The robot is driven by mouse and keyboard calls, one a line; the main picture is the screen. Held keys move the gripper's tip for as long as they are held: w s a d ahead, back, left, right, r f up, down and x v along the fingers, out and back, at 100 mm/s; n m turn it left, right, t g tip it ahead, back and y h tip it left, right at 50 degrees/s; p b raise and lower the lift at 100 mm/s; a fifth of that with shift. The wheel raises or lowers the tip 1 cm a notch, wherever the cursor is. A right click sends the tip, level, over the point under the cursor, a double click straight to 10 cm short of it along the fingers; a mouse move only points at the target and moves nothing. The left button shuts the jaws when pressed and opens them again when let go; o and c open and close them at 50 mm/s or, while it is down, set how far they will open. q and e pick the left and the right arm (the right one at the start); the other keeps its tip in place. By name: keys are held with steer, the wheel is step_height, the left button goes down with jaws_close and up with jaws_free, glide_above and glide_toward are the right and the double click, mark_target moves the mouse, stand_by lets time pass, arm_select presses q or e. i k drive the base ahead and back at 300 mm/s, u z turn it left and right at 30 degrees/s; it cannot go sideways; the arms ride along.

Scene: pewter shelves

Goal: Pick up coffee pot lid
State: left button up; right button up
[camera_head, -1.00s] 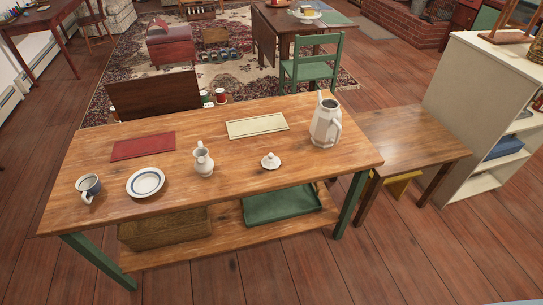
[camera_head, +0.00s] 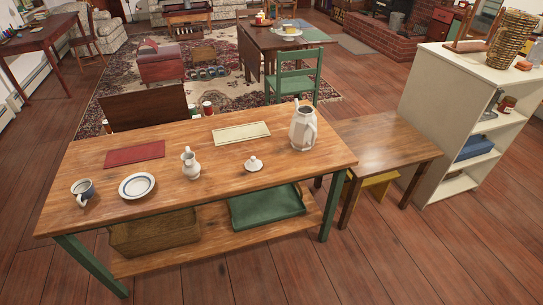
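The coffee pot lid (camera_head: 253,164) is small, white and knobbed. It lies on the wooden table (camera_head: 215,184) near the front edge, right of centre. The tall white coffee pot (camera_head: 303,129) stands upright behind it and to the right, near the table's right end, apart from the lid. Neither of my grippers shows in the head view.
A small white jug (camera_head: 190,163), a plate (camera_head: 137,186) and a mug (camera_head: 83,192) stand left of the lid. A red mat (camera_head: 134,153) and a cream tray (camera_head: 241,132) lie behind. A lower bench (camera_head: 380,140) and white shelf (camera_head: 440,105) are right. The floor in front is clear.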

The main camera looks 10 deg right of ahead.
mark_target(253, 165)
steer(key=u, duration=0.1)
steer(key=i, duration=1.1)
steer(key=u, duration=0.6)
